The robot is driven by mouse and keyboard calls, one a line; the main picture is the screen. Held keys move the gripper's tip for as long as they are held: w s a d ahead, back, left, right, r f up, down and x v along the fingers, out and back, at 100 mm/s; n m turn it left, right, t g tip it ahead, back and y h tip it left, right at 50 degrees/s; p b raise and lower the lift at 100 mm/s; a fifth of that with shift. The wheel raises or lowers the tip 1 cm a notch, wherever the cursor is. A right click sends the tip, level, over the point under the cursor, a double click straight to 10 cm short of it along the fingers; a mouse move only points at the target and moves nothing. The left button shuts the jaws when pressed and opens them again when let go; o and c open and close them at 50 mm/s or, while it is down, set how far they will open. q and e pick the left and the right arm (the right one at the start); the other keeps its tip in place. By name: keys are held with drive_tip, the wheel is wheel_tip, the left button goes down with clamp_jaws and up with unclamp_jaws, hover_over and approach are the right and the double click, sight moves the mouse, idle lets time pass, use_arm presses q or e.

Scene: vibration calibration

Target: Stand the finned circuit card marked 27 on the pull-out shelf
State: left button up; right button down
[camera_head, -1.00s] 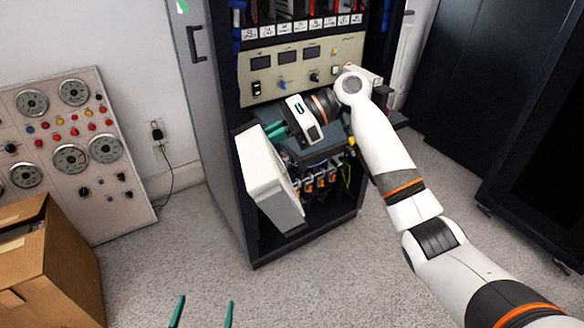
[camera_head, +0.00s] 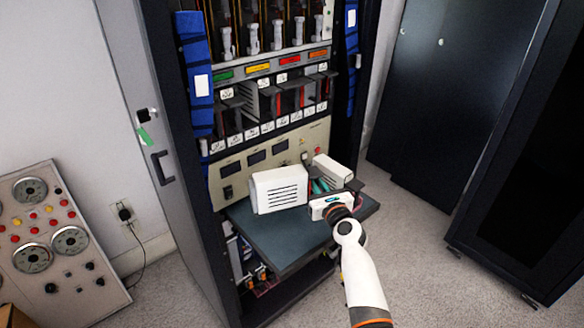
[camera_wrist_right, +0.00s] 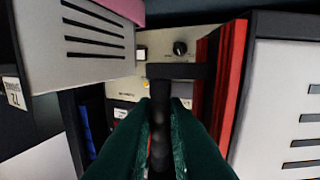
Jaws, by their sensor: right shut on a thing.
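The finned circuit card (camera_head: 278,190), a white box-like unit with dark slots, is upright over the left-back part of the pull-out shelf (camera_head: 275,240). I cannot tell whether its base touches the shelf. My right gripper (camera_head: 318,186) is at its right side, its green fingers shut on the card's dark handle. In the right wrist view my right gripper (camera_wrist_right: 158,130) is closed around a dark bar. Slotted white faces show on both sides there, and I cannot read a 27 on either. My left gripper is out of view.
A second white unit (camera_head: 333,170) stands on the shelf's right, close to my gripper. A control panel (camera_head: 270,155) is right behind the shelf, with a row of card slots above. The shelf's front part is clear. A dark cabinet (camera_head: 450,110) stands at right.

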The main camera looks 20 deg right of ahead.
drive_tip(key=f+b, duration=0.6)
drive_tip(key=b, duration=0.1)
drive_tip(key=shift+s+d+f, duration=0.25)
drive_tip(key=shift+f, duration=0.05)
drive_tip(key=shift+f+h, duration=0.25)
drive_tip(key=shift+h, duration=0.05)
drive_tip(key=shift+s+d+f+b, duration=0.1)
drive_tip(key=shift+d+f+b, duration=0.05)
drive_tip(key=shift+f+b, duration=0.55)
drive_tip(key=c, duration=1.5)
unclamp_jaws()
drive_tip(key=shift+o, duration=0.7)
drive_tip(key=shift+f, duration=0.1)
drive_tip(key=shift+s, duration=0.1)
